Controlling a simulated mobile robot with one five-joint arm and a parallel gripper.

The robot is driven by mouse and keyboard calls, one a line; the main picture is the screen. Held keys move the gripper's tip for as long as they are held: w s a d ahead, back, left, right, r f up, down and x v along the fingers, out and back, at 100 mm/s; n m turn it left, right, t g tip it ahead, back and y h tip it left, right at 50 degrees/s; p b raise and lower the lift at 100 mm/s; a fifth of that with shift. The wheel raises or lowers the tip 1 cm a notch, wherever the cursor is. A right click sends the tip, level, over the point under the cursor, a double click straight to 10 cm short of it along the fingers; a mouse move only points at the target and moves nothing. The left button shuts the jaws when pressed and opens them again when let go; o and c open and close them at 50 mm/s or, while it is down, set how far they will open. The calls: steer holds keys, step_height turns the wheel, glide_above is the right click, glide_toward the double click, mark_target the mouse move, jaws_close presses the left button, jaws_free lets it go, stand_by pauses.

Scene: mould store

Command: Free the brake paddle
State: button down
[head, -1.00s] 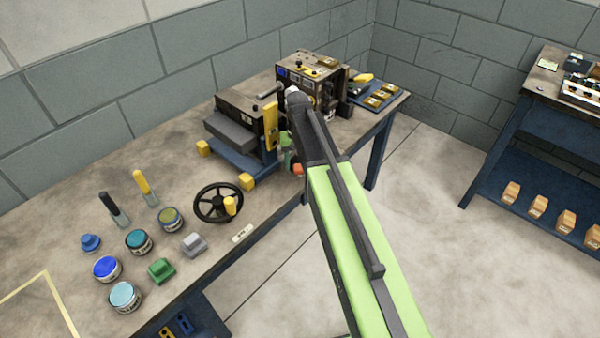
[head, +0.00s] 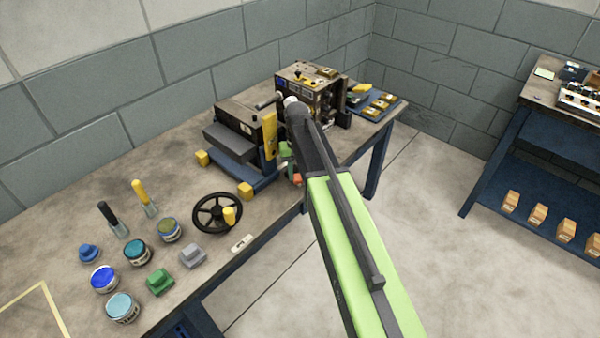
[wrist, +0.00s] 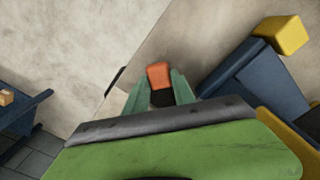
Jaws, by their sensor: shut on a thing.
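The brake paddle, with an orange end (head: 297,180), is low at the front right of the dark machine on a blue base (head: 258,184). In the wrist view the orange end (wrist: 159,74) and a dark part below it lie between my two green fingers. My gripper (head: 287,160) is shut on the paddle; its fingertips also show in the wrist view (wrist: 160,92). My arm hides part of the machine's right side, and how the paddle joins the machine cannot be seen.
A black handwheel (head: 217,212) with a yellow knob lies left of the machine. Several tins, two brushes and small blocks stand at the bench's left. A control box (head: 305,88) stands behind my arm. Yellow corner blocks (head: 245,190) stick out from the base. Open floor lies right.

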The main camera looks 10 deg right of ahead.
steer(key=shift+d, duration=0.1)
steer(key=n, duration=0.1)
steer(key=d+n, duration=0.1)
steer(key=n, duration=0.2)
steer(key=shift+w+d, duration=0.1)
steer(key=shift+d, duration=0.15)
steer(key=n, duration=0.1)
steer(key=d+n, duration=0.1)
steer(key=n, duration=0.1)
steer(key=shift+w+d+n, duration=0.1)
steer(key=shift+w+n, duration=0.2)
steer(key=shift+w, duration=0.05)
steer(key=n, duration=0.2)
steer(key=w+d+n, duration=0.1)
steer(key=n, duration=0.1)
steer(key=shift+w+n, duration=0.1)
steer(key=shift+n, duration=0.2)
steer(key=shift+w+d+n, duration=0.15)
steer(key=shift+w+n, duration=0.15)
steer(key=shift+n, duration=0.55)
steer(key=shift+w+d+n, duration=0.15)
steer(key=shift+w+n, duration=0.15)
steer(key=shift+n, duration=0.55)
steer(key=shift+w, duration=0.1)
steer(key=c, duration=1)
jaws_free()
steer(key=shift+c, duration=0.2)
